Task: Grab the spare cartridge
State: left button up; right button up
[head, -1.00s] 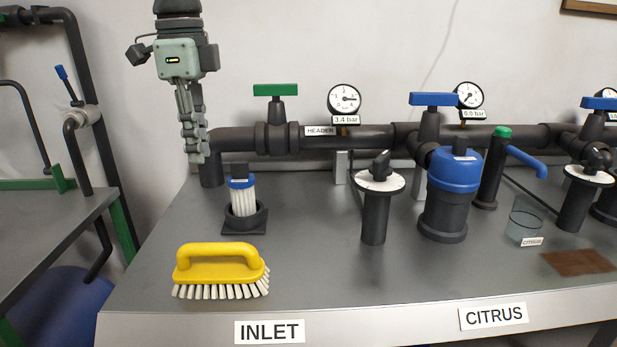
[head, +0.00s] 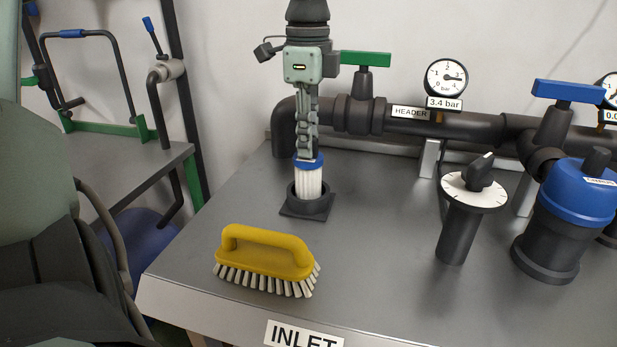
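The spare cartridge (head: 308,181) is white and pleated with a blue cap, and stands upright in a square black holder (head: 309,205) on the bench. My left gripper (head: 307,154) points straight down over it, with its fingertips at the blue cap. The fingers overlap in this view and hide the cartridge's dark top knob, so I cannot tell whether they are closed on it. The cartridge still sits in its holder. My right gripper is not in view.
A yellow brush (head: 265,256) lies in front of the holder. Behind run the dark header pipe (head: 470,128) and a green valve handle (head: 366,58). To the right stand a dial post (head: 459,228) and a blue-topped filter housing (head: 562,225). Bench between is clear.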

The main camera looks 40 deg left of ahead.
pick_arm(q)
jog(key=shift+f, duration=0.25)
grip_shut()
jog(key=shift+r, duration=0.1)
